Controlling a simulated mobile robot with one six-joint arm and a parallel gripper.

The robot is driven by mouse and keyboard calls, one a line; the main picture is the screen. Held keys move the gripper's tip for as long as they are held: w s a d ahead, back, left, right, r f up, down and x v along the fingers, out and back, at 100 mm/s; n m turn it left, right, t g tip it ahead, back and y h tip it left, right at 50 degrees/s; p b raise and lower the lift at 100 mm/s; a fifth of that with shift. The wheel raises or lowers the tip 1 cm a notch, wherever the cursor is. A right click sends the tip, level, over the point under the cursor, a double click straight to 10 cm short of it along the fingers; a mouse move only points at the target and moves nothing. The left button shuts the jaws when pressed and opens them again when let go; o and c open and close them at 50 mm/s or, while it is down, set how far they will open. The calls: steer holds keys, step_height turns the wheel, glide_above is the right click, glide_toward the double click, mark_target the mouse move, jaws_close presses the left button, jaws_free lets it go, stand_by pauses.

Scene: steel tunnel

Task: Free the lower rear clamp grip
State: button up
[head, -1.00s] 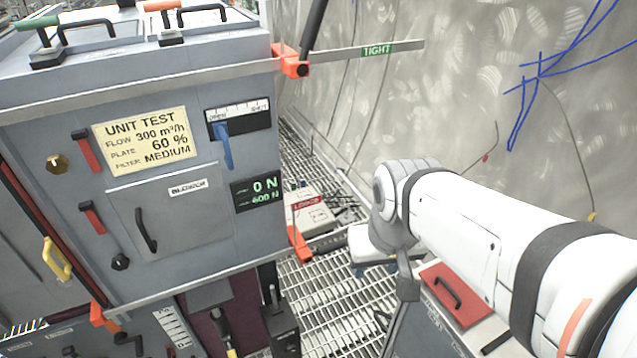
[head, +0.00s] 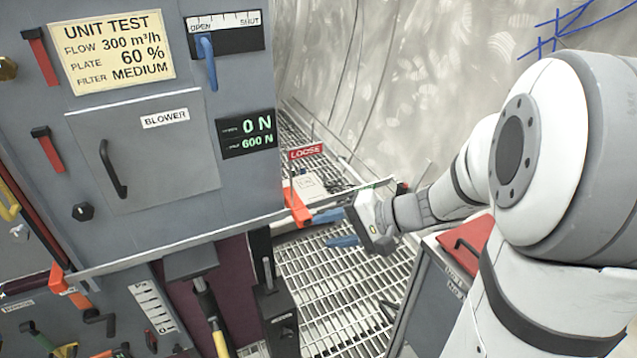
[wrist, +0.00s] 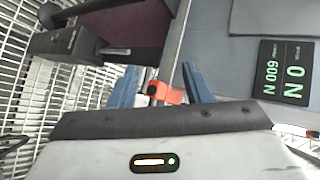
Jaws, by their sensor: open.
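The lower rear clamp grip (head: 298,207) is an orange piece at the lower right corner of the grey blower unit. A bar runs from it to the right, with a red LOOSE tag (head: 305,152) above. My gripper (head: 321,230) is open, its two blue fingers pointing left at the grip from close by on the right. In the wrist view the orange grip (wrist: 168,93) shows between the two blue fingers, nearer the right one. Whether either finger touches it I cannot tell.
The grey blower unit (head: 150,230) fills the left, with a display (head: 246,133) reading 0 N and 600 N. A black post (head: 275,310) stands below the unit. Grating floor (head: 340,290) lies beneath my gripper. A red-topped box (head: 465,240) is at the right.

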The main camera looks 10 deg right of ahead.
steer(key=w+d+f+m+t+b, duration=0.5)
steer(key=w+d+f+t, duration=0.2)
steer(key=w+d, duration=0.2)
steer(key=shift+h, duration=0.3)
steer(key=b+x, duration=0.1)
steer(key=x, duration=0.7)
steer(key=shift+s, duration=0.1)
jaws_close()
